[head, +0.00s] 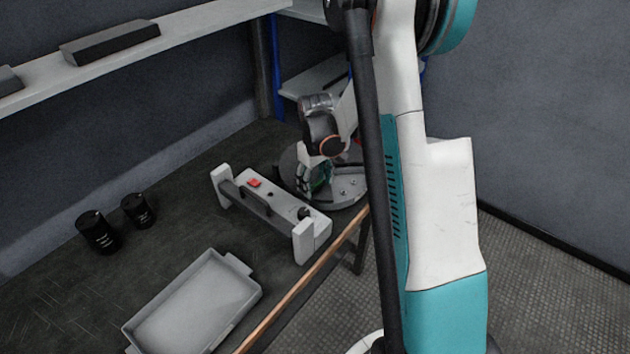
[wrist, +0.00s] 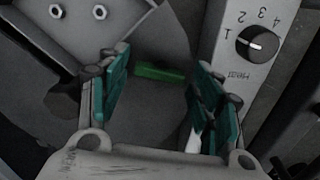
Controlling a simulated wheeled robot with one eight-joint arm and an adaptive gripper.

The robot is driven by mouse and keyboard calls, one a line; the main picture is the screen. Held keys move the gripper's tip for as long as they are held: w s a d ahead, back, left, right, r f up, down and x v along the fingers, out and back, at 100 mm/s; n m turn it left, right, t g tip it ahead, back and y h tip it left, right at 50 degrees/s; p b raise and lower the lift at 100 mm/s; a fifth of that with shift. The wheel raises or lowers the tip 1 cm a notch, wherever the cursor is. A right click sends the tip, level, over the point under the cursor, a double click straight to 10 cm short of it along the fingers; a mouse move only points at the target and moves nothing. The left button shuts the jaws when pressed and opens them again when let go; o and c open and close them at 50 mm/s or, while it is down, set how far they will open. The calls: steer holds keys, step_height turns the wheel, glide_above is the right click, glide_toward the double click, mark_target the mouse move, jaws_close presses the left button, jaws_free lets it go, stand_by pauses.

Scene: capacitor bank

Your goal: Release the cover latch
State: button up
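A round grey unit (head: 350,190) with bolts on top stands at the bench's right edge, and part of its disc fills the left of the wrist view (wrist: 60,70). A small green bar (wrist: 158,74), which looks like the latch, lies on it. My gripper (wrist: 163,72) is open, with its teal finger pads on either side of the green bar. I see no clear contact, and the height gap cannot be told. In the head view my gripper (head: 318,182) points down over the round unit, and my wrist partly hides the unit.
Left of the unit is a white-ended panel (head: 311,240) with a red button (head: 254,183), a black handle (head: 255,200) and a dial (wrist: 257,44) close to my right finger. A grey tray (head: 195,302) and two black canisters (head: 97,231) (head: 138,210) stand farther left.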

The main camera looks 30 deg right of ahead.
mark_target(315, 185)
stand_by(0.3)
step_height(315, 185, up, 12)
stand_by(0.5)
stand_by(0.4)
